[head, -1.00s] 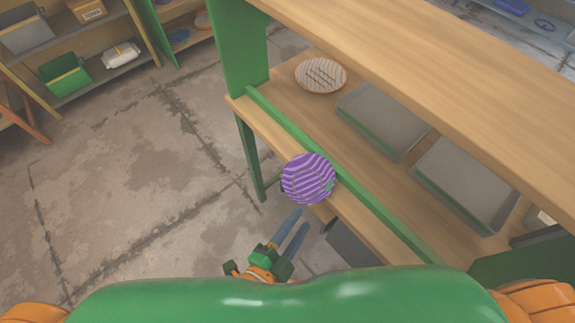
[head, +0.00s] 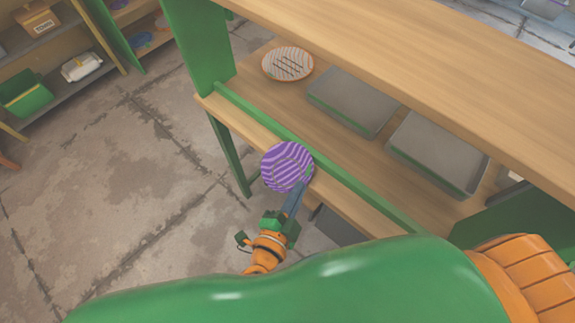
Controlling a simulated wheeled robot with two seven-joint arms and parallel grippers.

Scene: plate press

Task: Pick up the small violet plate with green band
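The small violet plate (head: 283,163) has pale wavy stripes and a bit of green at its right edge. It is tilted with its face toward me, at the front ledge of the wooden bench, beside the green rail. My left gripper (head: 302,186) reaches up from below to the plate's lower right rim. Its grey-blue fingers look close together on the rim, with part of the far finger hidden. My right gripper is out of view.
A white and orange striped plate (head: 287,62) lies on the lower shelf. Two grey trays (head: 352,100) (head: 437,152) lie to its right. A green rail (head: 330,172) runs along the shelf front, and a wooden top (head: 420,55) overhangs it. The floor at left is clear.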

